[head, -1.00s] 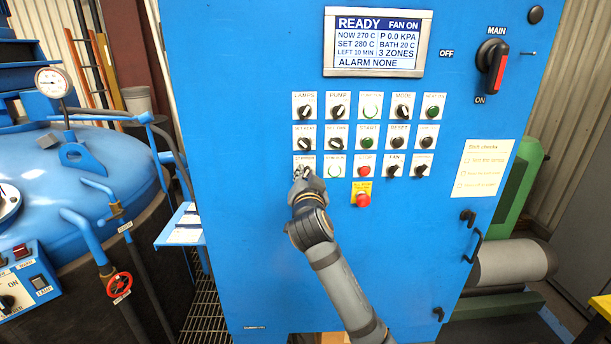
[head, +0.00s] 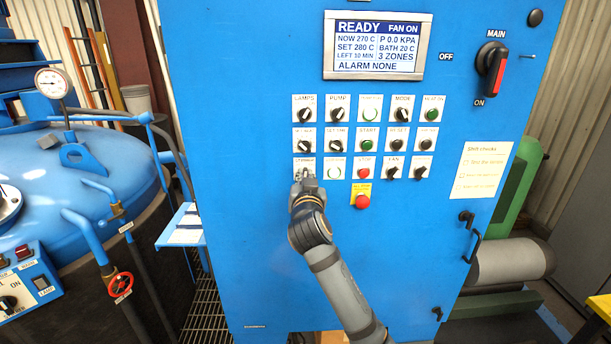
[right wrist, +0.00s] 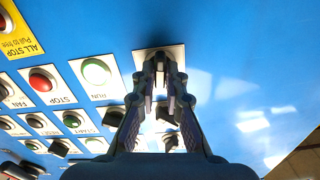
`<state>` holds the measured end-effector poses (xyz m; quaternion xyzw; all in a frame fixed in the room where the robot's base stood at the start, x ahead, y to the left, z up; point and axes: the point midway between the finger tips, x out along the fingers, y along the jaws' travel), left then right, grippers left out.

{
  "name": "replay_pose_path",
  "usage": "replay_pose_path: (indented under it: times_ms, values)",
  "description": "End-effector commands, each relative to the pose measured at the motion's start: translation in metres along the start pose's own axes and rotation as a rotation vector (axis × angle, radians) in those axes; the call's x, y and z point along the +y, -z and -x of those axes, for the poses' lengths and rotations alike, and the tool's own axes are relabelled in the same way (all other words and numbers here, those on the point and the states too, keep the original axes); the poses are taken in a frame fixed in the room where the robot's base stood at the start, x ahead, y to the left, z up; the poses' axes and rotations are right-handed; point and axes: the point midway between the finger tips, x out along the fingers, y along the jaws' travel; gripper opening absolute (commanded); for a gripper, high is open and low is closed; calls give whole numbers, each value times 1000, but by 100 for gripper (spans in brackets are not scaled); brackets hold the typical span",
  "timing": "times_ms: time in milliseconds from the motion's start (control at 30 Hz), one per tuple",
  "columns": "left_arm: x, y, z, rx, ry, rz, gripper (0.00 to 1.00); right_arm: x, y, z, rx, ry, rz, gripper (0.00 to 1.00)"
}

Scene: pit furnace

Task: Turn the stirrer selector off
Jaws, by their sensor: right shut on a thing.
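The stirrer selector (head: 304,161) is the leftmost item in the lowest row of controls on the blue cabinet. Its white plate and part of its label show; my gripper covers most of its knob. My right gripper (head: 305,176) reaches it from below. In the right wrist view my gripper (right wrist: 163,78) has both fingertips closed around the dark selector knob (right wrist: 158,60), in front of its white plate. The knob's pointing direction is hidden by the fingers. My left gripper is not in view.
A lit green-ringed run button (head: 334,172) sits just right of the selector, then a red stop button (head: 364,173). A red all-stop button (head: 362,201) is lower right. Other selectors sit closely above. The display (head: 377,45) reads READY and FAN ON.

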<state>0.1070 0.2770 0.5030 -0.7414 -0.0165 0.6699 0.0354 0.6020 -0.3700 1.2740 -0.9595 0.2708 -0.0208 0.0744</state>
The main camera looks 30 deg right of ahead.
Motion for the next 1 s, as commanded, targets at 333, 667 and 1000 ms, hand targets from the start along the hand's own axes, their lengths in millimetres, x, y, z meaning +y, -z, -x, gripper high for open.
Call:
replay_pose_path:
  times_ms: [333, 667, 1000]
  values:
    - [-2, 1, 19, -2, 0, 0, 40, -2, 2, 0, -2, -1, 323, 0]
    - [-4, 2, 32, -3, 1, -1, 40, -2, 1, 0, -2, 0, 560, 0]
    - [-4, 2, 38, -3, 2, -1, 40, -3, -1, 0, -1, 1, 676, 0]
